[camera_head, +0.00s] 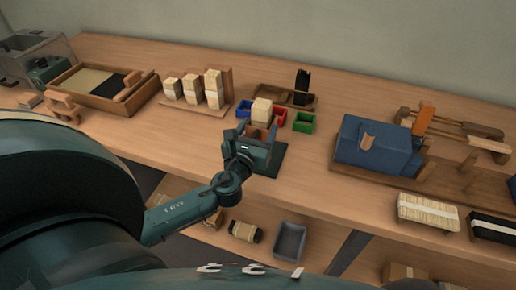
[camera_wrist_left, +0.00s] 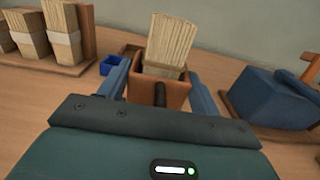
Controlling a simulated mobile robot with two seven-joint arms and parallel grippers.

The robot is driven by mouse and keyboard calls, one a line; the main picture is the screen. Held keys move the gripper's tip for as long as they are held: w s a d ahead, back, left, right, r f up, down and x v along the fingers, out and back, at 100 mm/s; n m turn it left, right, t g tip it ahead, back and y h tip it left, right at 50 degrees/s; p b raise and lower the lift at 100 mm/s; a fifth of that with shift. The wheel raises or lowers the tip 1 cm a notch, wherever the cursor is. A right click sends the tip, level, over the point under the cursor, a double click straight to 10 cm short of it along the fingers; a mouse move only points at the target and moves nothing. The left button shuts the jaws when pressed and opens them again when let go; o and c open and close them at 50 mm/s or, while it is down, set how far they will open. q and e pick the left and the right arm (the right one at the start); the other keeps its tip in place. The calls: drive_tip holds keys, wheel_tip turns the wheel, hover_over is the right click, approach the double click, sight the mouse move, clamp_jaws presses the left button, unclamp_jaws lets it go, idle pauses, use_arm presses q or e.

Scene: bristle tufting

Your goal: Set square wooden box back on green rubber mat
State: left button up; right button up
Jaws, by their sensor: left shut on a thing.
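My left gripper (camera_head: 256,131) is shut on the square wooden box (camera_wrist_left: 178,95), with one finger on each side of it. The box is reddish-brown, and a pale bundle of bristles (camera_wrist_left: 170,42) stands up in it, leaning slightly. In the head view the bundle (camera_head: 262,109) rises past the gripper, and the box is mostly hidden behind the jaws. The dark green rubber mat (camera_head: 277,160) lies on the bench beneath the gripper, partly covered by it. I cannot tell whether the box touches the mat. My right gripper is not in view.
Small blue (camera_head: 243,109), red (camera_head: 280,116) and green (camera_head: 304,123) bins stand close around the box. A wooden stand with banded bristle bundles (camera_head: 213,88) is to the left. A blue machine (camera_head: 375,147) stands right. The bench between mat and machine is clear.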

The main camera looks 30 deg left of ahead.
use_arm(q)
drive_tip(key=shift+f, duration=0.45)
wheel_tip(320, 180, down, 3)
drive_tip(key=shift+f+b, duration=0.2)
drive_tip(key=shift+b, duration=0.55)
drive_tip(key=shift+f, duration=0.3)
drive_tip(key=o, duration=1.1)
drive_tip(key=shift+c, duration=0.2)
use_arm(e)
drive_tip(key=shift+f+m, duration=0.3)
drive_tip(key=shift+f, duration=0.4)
